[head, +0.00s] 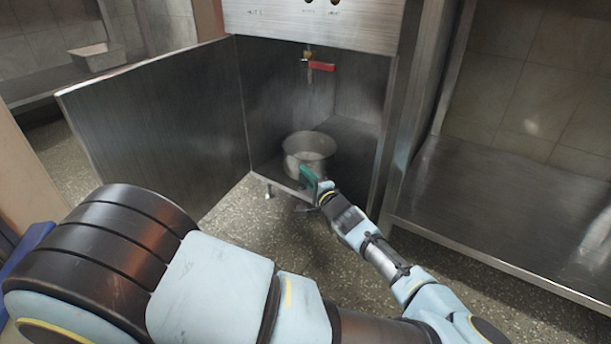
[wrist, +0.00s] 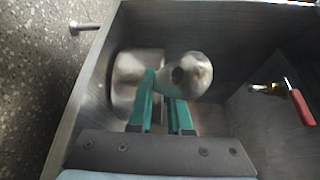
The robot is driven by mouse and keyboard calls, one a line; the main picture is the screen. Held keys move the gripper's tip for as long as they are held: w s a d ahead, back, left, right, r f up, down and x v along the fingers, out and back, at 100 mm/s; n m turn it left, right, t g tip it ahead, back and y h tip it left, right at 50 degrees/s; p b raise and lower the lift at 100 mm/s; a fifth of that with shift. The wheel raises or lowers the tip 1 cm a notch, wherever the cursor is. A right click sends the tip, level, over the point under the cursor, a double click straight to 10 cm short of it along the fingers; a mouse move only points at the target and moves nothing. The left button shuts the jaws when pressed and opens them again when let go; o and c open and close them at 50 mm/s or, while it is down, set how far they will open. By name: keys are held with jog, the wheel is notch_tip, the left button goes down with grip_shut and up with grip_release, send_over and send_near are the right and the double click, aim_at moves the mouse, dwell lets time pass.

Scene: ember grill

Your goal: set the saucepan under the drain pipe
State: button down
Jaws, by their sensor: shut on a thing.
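The saucepan (head: 310,143) is a grey metal pan inside the open steel cabinet, low down near its floor. I cannot tell whether it touches the floor. The drain pipe (head: 308,76) comes down from a brass valve with a red lever (head: 320,66) higher in the cabinet. In the head view the pan appears below the pipe; its depth alignment is unclear. My gripper (head: 314,184) has green fingers shut on the pan's handle at the cabinet's front.
The cabinet door (head: 155,130) stands open on the left. The cabinet's right wall and front floor edge border my arm. A steel shelf (head: 500,215) is on the right. A metal tray (head: 97,57) sits on a counter at the far left.

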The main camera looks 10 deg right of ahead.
jog(key=shift+f, duration=0.15)
jog(key=c, duration=0.8)
grip_release()
jog(key=shift+o, duration=0.2)
jog(key=shift+f, duration=0.15)
